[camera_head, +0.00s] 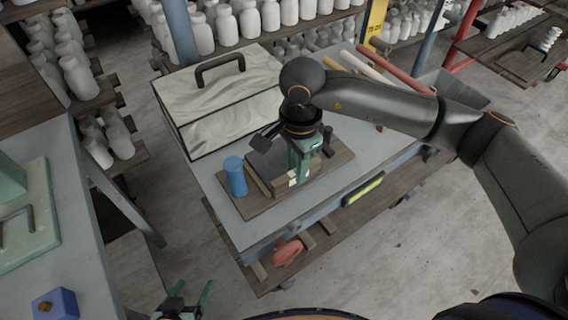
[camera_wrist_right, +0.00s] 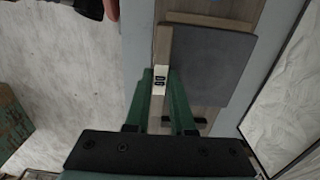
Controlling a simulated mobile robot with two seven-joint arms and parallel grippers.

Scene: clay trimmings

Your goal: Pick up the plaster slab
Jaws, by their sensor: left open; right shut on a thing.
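The plaster slab (camera_head: 262,160) looks like a dark grey flat square on a wooden board (camera_head: 232,204) on the grey cart. It also shows in the right wrist view (camera_wrist_right: 212,65), with a wooden strip and a white numbered tag (camera_wrist_right: 160,80) along its near edge. My right gripper (camera_head: 298,175) points down at this edge, its green fingers closed at the tagged strip. The right arm hides part of the slab; I cannot tell whether it is raised off the board. My left gripper (camera_head: 186,300) is open and empty, low in the head view, away from the cart.
A canvas-covered box (camera_head: 225,110) fills the cart's back left. Coloured rods (camera_head: 365,66) lie behind my arm. A red object (camera_head: 287,252) lies on the lower shelf.

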